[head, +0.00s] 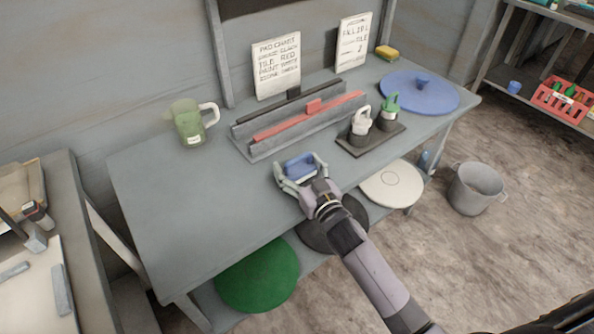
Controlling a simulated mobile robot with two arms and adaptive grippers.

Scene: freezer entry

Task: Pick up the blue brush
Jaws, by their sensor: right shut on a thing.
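The blue brush (297,164) is a small blue block-like thing above the front middle of the grey bench. My right gripper (300,172) is around it, with a pale finger on each side, and is shut on it. The gripper hides part of the brush, and I cannot tell whether it touches the bench top. My left gripper is not in view.
The grey bench (180,225) also bears a green jug (188,125), a rack with a red bar (310,112), a dark tray (370,142) with two bottles, and a blue disc (415,92). The bench's left front is clear. A bucket (474,190) stands on the floor.

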